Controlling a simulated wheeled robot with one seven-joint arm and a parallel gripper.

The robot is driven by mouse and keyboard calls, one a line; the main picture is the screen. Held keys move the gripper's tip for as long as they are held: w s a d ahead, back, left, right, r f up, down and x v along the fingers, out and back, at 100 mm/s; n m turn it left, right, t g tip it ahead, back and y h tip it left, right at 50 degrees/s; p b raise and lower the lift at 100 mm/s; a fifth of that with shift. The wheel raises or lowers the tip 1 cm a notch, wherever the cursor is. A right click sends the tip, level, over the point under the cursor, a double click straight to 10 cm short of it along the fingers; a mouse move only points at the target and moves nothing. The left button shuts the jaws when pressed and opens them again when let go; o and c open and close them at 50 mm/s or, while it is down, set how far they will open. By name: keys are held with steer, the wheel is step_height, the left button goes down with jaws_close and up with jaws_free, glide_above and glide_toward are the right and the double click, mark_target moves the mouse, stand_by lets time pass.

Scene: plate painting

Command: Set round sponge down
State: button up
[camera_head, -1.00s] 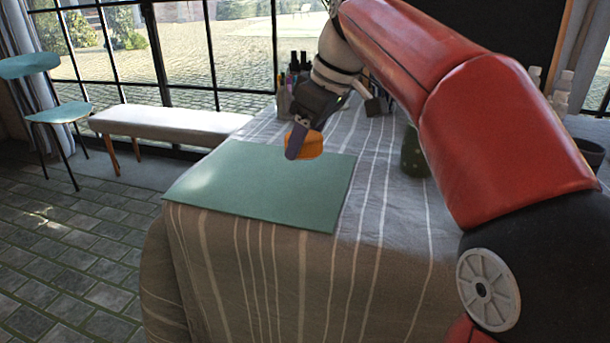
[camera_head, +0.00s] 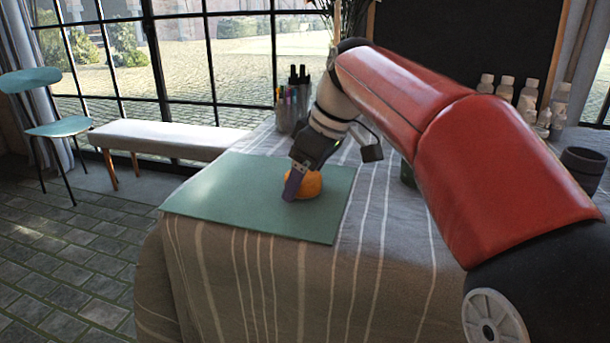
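The round sponge (camera_head: 311,185) is orange and sits at my gripper's fingertips, over the right part of the green mat. It appears to be at the mat's surface, though its underside is hard to see. My gripper (camera_head: 294,187) points down, with a purple-grey finger against the sponge's left side. The other finger is hidden behind the sponge, and no gap shows between the visible finger and the sponge. The green mat (camera_head: 220,205) lies flat on the striped tablecloth.
A pen holder (camera_head: 292,112) stands behind my gripper. White bottles (camera_head: 530,95) and a dark pot (camera_head: 582,170) stand at the back right. A dark green container (camera_head: 407,174) is partly hidden by my arm. The mat's left side is clear.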

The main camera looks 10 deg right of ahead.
steer(key=shift+o, duration=0.4)
steer(key=shift+r, duration=0.1)
steer(key=shift+r, duration=0.3)
steer(key=p+v, duration=0.3)
steer(key=v, duration=0.8)
steer(key=shift+r, duration=0.3)
steer(key=shift+s+d, duration=0.1)
